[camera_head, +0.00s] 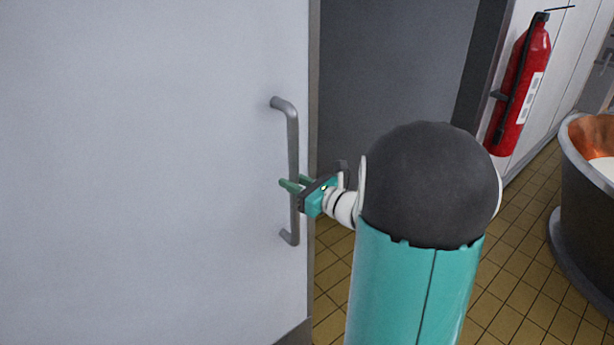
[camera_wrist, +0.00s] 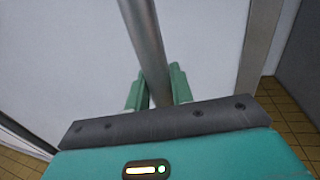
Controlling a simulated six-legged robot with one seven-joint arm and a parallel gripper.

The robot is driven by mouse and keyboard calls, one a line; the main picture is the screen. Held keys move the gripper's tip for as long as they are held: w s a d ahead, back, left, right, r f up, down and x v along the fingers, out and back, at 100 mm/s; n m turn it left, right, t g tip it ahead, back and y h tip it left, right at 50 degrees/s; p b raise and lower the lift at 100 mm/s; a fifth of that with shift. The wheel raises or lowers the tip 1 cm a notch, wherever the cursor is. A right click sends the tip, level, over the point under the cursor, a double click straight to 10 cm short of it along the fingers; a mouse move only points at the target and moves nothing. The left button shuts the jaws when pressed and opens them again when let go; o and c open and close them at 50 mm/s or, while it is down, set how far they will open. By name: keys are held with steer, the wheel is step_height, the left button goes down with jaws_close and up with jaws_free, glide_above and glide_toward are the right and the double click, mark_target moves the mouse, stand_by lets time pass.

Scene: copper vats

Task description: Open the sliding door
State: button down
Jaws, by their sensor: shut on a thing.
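The sliding door (camera_head: 150,170) is a large pale grey panel filling the left of the head view. It also fills much of the wrist view (camera_wrist: 70,70). A grey vertical bar handle (camera_head: 293,140) stands near the door's right edge. My gripper (camera_head: 294,185) is shut on the lower half of the handle, with green fingers on either side of it. In the wrist view the handle (camera_wrist: 147,45) runs down between the two fingertips (camera_wrist: 155,90). A dark grey surface shows to the right of the door's edge.
A red fire extinguisher (camera_head: 520,85) hangs on the white wall at the upper right. A dark vat with a copper inside (camera_head: 590,190) stands at the right edge. Tan tiled floor (camera_head: 515,270) lies open between the door and the vat.

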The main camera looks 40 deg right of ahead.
steer(key=shift+d, duration=0.35)
steer(key=shift+a, duration=0.2)
steer(key=c, duration=1.2)
jaws_free()
steer(key=shift+a, duration=0.15)
steer(key=shift+c, duration=0.2)
steer(key=shift+s+d, duration=0.25)
steer(key=shift+s, duration=0.2)
steer(key=v, duration=1.3)
steer(key=shift+a, duration=0.25)
